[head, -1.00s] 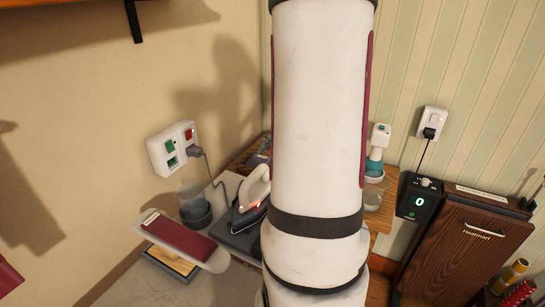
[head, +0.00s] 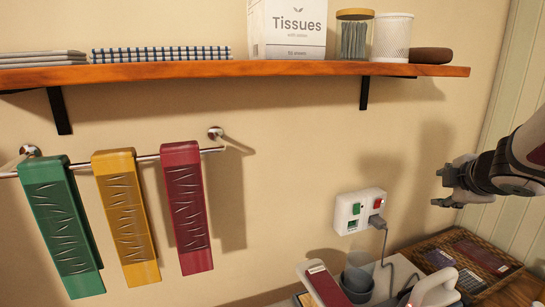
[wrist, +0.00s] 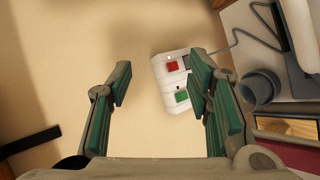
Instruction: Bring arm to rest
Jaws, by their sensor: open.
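My gripper (head: 447,187) is at the right of the head view, in front of the wall and to the right of the white switch box. It is empty and open. My arm (head: 525,165) enters from the right edge of the head view.
A wall shelf (head: 230,69) holds a tissue box (head: 287,30) and jars. Green, yellow and red cloths (head: 183,205) hang on a rail. Below the switch box (head: 358,210) stand a grey cup (head: 357,280), an iron (head: 435,290) and a wicker tray (head: 415,258).

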